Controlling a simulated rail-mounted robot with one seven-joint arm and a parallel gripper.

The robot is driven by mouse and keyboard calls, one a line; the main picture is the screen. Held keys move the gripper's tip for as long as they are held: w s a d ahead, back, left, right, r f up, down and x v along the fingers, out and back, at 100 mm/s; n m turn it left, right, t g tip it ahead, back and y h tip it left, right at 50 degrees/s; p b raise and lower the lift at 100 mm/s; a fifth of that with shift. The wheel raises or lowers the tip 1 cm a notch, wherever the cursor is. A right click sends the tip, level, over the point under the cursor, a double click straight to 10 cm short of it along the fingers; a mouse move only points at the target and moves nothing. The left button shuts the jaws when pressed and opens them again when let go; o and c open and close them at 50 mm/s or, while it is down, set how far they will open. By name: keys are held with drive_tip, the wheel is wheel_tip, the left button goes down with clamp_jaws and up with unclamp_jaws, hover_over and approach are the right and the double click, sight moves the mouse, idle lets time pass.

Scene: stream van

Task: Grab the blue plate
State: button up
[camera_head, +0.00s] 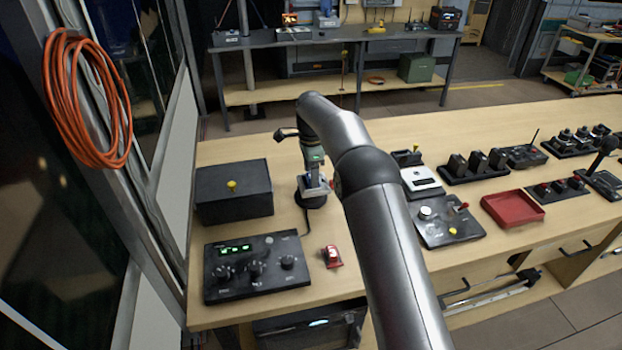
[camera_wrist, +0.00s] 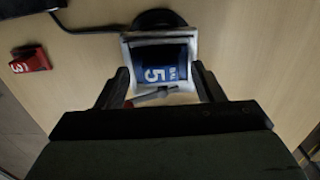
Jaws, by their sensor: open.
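The blue plate (camera_wrist: 158,72), marked with a white 5, sits in a pale square frame on the wooden table, near the top middle of the wrist view. My gripper (camera_wrist: 161,76) is open, with one dark finger at each side of the frame. The fingers look close to the frame's sides, but I cannot tell whether they touch. In the head view my gripper (camera_head: 314,180) points down over the same spot and hides most of the plate. A dark round base and a cable lie just behind the frame in the wrist view.
A small red piece (camera_head: 331,257) lies nearby. A black box (camera_head: 234,192) and a control panel with knobs (camera_head: 256,268) stand to the left. A grey switch panel (camera_head: 447,222) and a red tray (camera_head: 513,208) are to the right. Bare wood surrounds my gripper's front.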

drive_tip(key=shift+f, duration=0.1)
drive_tip(key=c, duration=1.1)
